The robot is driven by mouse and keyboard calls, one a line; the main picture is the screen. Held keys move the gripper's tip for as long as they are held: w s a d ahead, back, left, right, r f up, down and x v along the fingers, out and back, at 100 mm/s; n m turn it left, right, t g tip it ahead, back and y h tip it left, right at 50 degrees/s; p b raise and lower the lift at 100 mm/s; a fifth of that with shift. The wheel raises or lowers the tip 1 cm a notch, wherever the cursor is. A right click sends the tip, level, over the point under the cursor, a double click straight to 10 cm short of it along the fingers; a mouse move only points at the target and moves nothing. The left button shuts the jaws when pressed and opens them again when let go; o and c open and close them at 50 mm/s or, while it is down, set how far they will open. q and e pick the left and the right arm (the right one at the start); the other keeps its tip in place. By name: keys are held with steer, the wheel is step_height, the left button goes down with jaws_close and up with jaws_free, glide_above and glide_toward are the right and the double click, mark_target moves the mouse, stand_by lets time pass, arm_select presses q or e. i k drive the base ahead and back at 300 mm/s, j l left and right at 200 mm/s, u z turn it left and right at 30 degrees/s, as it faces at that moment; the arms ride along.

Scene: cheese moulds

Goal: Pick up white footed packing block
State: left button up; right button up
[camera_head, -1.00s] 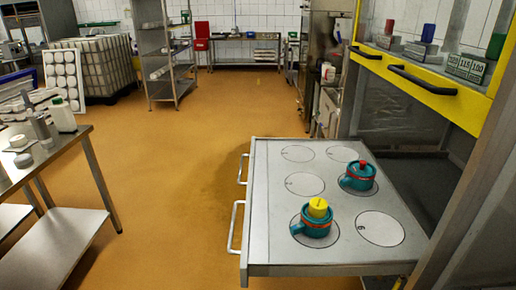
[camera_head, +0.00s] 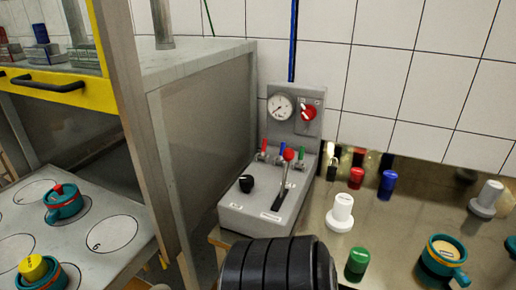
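A white footed block (camera_head: 340,213) stands upright on the metal bench, just right of the grey control box. It has a narrower round top on a wider flat foot. Neither of my grippers shows in the head view.
The control box (camera_head: 262,210) has a gauge and levers. Red (camera_head: 356,178), blue (camera_head: 387,184) and green (camera_head: 357,263) blocks and a teal mould (camera_head: 443,258) share the bench (camera_head: 400,218). A black ribbed part covers the bottom centre. The left table (camera_head: 75,240) holds teal moulds.

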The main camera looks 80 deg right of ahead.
mark_target(340, 219)
steer(key=z, duration=3.25)
steer(key=k+j+z, duration=0.2)
steer(key=i+l, duration=0.05)
